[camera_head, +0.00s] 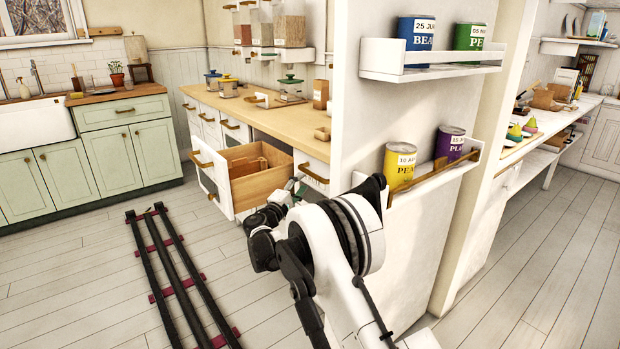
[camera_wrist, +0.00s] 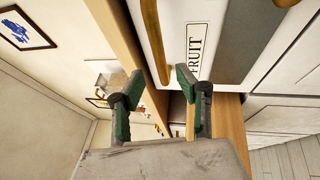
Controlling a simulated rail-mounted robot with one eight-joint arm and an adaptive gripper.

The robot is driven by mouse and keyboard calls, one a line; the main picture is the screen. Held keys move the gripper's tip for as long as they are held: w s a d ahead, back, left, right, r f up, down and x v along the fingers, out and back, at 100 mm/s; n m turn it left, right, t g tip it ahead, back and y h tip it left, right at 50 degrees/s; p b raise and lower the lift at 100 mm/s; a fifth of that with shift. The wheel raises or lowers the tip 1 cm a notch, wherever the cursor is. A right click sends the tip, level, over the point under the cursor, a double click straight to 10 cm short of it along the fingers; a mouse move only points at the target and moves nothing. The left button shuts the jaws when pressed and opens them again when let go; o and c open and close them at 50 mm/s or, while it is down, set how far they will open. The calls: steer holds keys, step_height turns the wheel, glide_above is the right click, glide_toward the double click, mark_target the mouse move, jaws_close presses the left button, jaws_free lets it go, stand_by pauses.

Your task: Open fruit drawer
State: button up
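The fruit drawer's white front, with a FRUIT label (camera_wrist: 196,50), fills the upper middle of the wrist view, turned sideways. Its brass bar handle (camera_wrist: 154,40) runs beside the label. The front appears closed against the counter edge. In the head view, a white drawer front with a brass handle (camera_head: 313,173) is just right of an open drawer and appears to be this one. My gripper (camera_wrist: 160,84) is open, its two green fingers apart, with the handle's near end between the fingertips in the picture. Contact cannot be told. My arm mostly hides the gripper in the head view.
A neighbouring drawer (camera_head: 262,185) stands open, its wooden box sticking out left of my gripper. The wooden countertop (camera_head: 238,111) is above. A white partition with a can shelf (camera_head: 437,182) stands close to the right of my arm. Floor at left is clear except black rails (camera_head: 178,285).

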mark_target(310, 174)
steer(key=b+x, duration=0.1)
steer(key=x, duration=0.5)
steer(key=shift+w+d, duration=0.15)
steer(key=shift+w, duration=0.15)
steer(key=shift+c, duration=0.4)
jaws_close()
